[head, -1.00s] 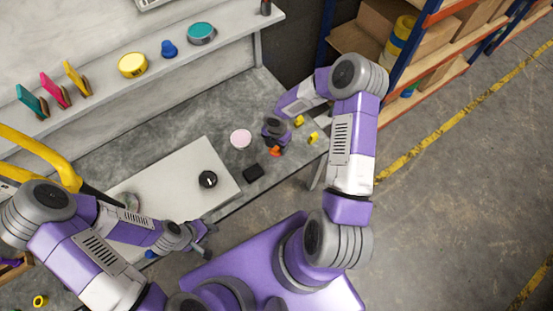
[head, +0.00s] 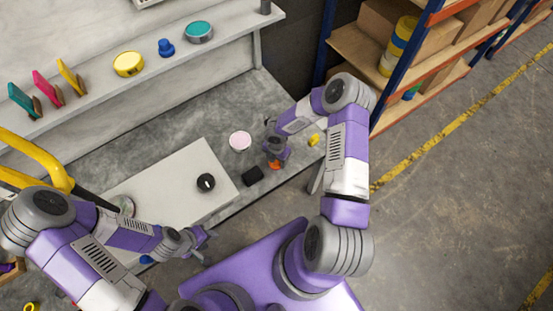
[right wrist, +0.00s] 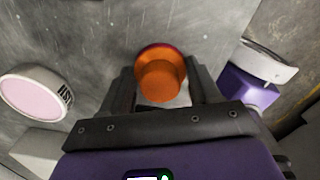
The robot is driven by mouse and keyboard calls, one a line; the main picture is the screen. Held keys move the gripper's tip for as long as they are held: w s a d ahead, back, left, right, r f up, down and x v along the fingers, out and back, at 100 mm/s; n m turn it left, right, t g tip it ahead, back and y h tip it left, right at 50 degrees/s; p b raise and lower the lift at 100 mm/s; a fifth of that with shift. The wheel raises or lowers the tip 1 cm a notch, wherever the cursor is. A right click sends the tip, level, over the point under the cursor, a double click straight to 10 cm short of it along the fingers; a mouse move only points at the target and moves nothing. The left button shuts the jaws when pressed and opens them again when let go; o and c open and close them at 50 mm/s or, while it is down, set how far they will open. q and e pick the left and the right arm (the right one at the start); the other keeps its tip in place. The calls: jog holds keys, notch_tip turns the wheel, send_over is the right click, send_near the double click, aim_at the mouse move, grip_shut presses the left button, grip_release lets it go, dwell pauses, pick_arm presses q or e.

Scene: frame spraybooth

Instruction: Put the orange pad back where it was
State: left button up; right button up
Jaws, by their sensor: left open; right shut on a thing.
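The orange pad (head: 274,165) is at the right end of the grey worktop, near its front edge. In the right wrist view it shows as an orange knob (right wrist: 160,78) on a wider, reddish-rimmed disc. My right gripper (head: 276,158) is shut on it, with a dark finger on each side of the knob. Whether the disc touches the worktop I cannot tell. My left gripper (head: 206,240) is open and empty, low in front of the white board, far from the pad.
A black disc (head: 206,183) is on the white board (head: 165,185). A shelf with coloured items (head: 150,70) runs behind.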

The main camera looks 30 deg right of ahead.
jog(key=o, duration=0.9)
jog(key=shift+o, duration=0.2)
notch_tip(320, 180, up, 12)
jog(key=f+p, duration=0.1)
jog(key=p, duration=0.3)
jog(key=s+a+f+m+y, duration=0.2)
jog(key=s+a+m, duration=0.6)
jog(key=m, duration=0.5)
jog(key=s+a+f+m+y, duration=0.2)
jog(key=s+a+m, duration=0.6)
jog(key=m, duration=0.5)
jog(key=shift+t, duration=0.3)
jog(key=shift+w, duration=0.1)
